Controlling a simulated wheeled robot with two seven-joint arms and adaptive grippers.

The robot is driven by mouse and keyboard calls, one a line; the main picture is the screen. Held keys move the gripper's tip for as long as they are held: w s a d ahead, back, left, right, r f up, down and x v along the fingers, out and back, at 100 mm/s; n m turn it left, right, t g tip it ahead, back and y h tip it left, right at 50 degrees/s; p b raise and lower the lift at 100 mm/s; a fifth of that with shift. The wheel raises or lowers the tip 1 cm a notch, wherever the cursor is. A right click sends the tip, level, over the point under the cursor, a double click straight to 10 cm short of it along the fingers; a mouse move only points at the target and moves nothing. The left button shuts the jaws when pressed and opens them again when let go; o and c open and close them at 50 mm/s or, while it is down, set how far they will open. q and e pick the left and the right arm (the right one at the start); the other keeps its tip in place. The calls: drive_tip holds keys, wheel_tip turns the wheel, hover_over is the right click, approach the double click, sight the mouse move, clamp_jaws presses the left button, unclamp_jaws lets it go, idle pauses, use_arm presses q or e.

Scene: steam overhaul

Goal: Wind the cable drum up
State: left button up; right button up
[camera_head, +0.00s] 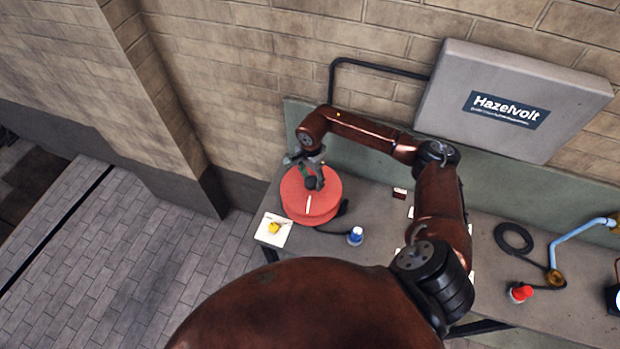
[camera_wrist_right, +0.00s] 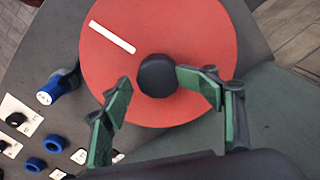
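The red cable drum (camera_head: 322,208) stands at the left end of the workbench, with a white stripe on its face. In the right wrist view the drum (camera_wrist_right: 205,35) fills the upper middle, with a black round knob (camera_wrist_right: 157,75) on its face. My right gripper (camera_head: 313,172) is over the drum. In the wrist view its green fingers (camera_wrist_right: 165,88) are spread on either side of the knob, with a gap at the left finger. A black cable runs from the drum to a blue plug (camera_head: 355,236). My left gripper is not in view.
The workbench (camera_head: 375,215) stands against a brick wall under a grey Hazelvolt box (camera_head: 515,100).

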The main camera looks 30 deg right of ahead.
drive_tip(key=shift+s+d, duration=0.1)
drive_tip(key=shift+r, duration=0.1)
wheel_tip(320, 180, up, 9)
drive_tip(key=p, duration=0.3)
idle(1.0)
drive_tip(key=shift+f, duration=0.25)
drive_tip(key=shift+r, duration=0.1)
